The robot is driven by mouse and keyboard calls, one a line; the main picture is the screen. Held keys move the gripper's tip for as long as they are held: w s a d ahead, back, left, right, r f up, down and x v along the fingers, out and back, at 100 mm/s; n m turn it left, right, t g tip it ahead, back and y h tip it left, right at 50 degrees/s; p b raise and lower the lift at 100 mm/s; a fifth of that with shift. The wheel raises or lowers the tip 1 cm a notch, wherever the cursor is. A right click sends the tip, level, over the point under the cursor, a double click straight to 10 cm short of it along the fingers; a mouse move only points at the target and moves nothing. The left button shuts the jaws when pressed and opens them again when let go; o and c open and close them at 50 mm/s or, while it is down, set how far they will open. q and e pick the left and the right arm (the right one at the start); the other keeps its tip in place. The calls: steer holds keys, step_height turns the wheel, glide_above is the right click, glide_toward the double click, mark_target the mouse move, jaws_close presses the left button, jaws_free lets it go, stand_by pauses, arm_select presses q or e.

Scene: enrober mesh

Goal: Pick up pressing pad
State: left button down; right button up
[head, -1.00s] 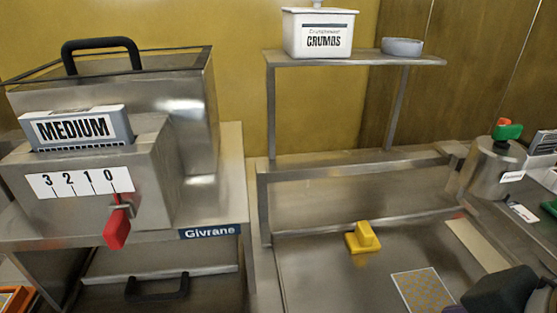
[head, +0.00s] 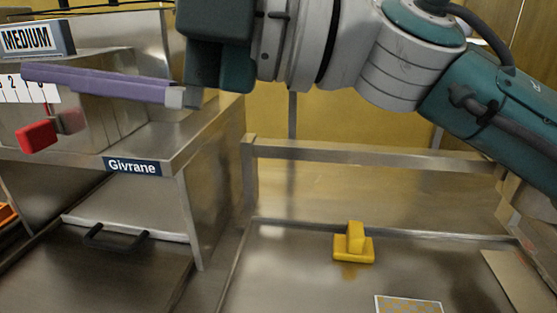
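The yellow pressing pad (head: 354,246), a flat base with an upright grip, sits on the steel worktop, right of centre in the head view. Nothing touches it. My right arm comes in from the upper right and crosses the top of the view. My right gripper (head: 100,84) points left, in front of the steel machine at the left, well away from the pad. Its long purple finger is seen from the side, so its opening cannot be told. My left gripper is not in view.
The steel machine has a "MEDIUM" block (head: 36,38), a red lever (head: 38,137) and a "Givrane" label (head: 132,167). A black handle (head: 115,238) is below. A patterned card (head: 408,304) lies in front of the pad. A steel rail (head: 370,153) runs behind; worktop around the pad is clear.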

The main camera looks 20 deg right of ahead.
steer(key=d+f+n+g+h+b, duration=0.1)
steer(key=f+h, duration=0.1)
steer(key=f, duration=0.2)
steer(key=d+f+n+g+h, duration=0.1)
steer(key=f+g+h, duration=0.1)
steer(key=f, duration=0.2)
steer(key=f+n+g+h+b, duration=0.1)
steer(key=f+n+g+h, duration=0.1)
steer(key=f, duration=0.2)
steer(key=shift+d+f+b, duration=0.3)
steer(key=shift+d, duration=0.1)
steer(key=m+g+h+b, duration=0.2)
steer(key=m+h+b, duration=0.15)
steer(key=h, duration=0.85)
glide_above(357, 229)
steer(key=f, duration=0.7)
steer(key=shift+w+a, duration=0.1)
steer(key=shift+a, duration=0.2)
steer(key=f, duration=0.4)
steer(key=shift+d+h, duration=0.3)
steer(key=shift+d, duration=0.05)
step_height(357, 229, down, 6)
steer(key=shift+r, duration=0.2)
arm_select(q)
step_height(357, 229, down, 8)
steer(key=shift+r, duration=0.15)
arm_select(e)
steer(key=c, duration=1.3)
